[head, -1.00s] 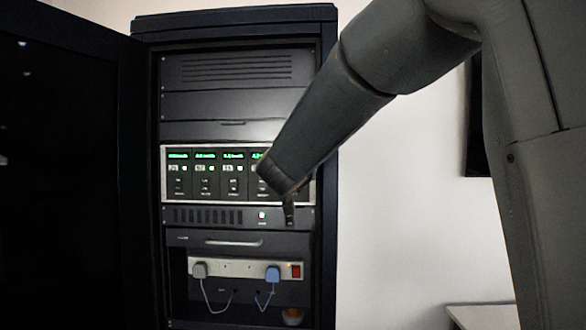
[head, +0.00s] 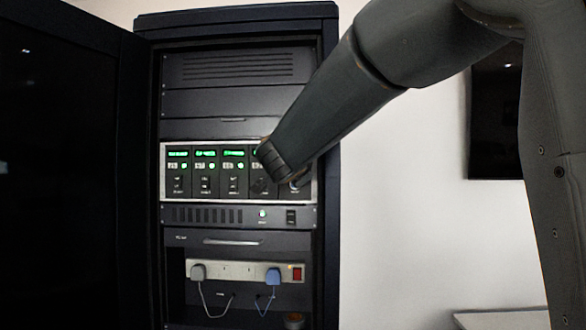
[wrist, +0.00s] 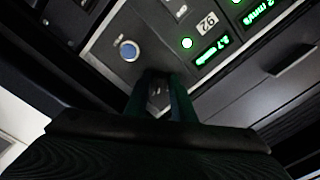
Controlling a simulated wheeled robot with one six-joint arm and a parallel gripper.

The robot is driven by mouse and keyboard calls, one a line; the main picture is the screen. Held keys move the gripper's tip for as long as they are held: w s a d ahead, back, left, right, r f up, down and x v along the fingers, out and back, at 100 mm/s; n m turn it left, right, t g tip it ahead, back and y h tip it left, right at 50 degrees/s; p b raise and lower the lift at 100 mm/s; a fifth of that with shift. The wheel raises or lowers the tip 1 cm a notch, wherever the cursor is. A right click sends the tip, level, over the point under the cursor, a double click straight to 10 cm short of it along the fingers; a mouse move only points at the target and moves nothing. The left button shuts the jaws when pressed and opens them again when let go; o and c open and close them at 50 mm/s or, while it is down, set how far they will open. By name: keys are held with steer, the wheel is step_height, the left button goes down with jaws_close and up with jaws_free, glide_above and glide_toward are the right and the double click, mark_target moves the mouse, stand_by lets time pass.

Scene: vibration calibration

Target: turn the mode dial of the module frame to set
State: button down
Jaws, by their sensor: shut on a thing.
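The module frame (head: 163,172) is a pale-edged row of dark modules with green displays in the rack. My arm crosses its right end in the head view and hides most of the gripper. In the wrist view my gripper (wrist: 160,92) is close against the frame's face, its two fingers shut on a small dark part, which I take to be the mode dial. The fingers hide most of the dial, so its setting cannot be read. A round blue button (wrist: 128,50) on the frame is beside the fingers, clear of them.
The rack door (head: 60,180) stands open at the left. Below the frame are a vented panel (head: 210,215) with a rocker switch (head: 291,217) and a power strip (head: 245,271) with two plugs. A dark screen (head: 495,120) hangs on the right wall.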

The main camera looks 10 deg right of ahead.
steer(key=shift+m, duration=0.6)
steer(key=c, duration=2.5)
jaws_free()
steer(key=shift+b, duration=0.35)
steer(key=shift+c, duration=0.2)
jaws_close()
steer(key=o, duration=1)
jaws_free()
steer(key=b+v, duration=0.1)
steer(key=v, duration=0.7)
steer(key=shift+w, duration=0.1)
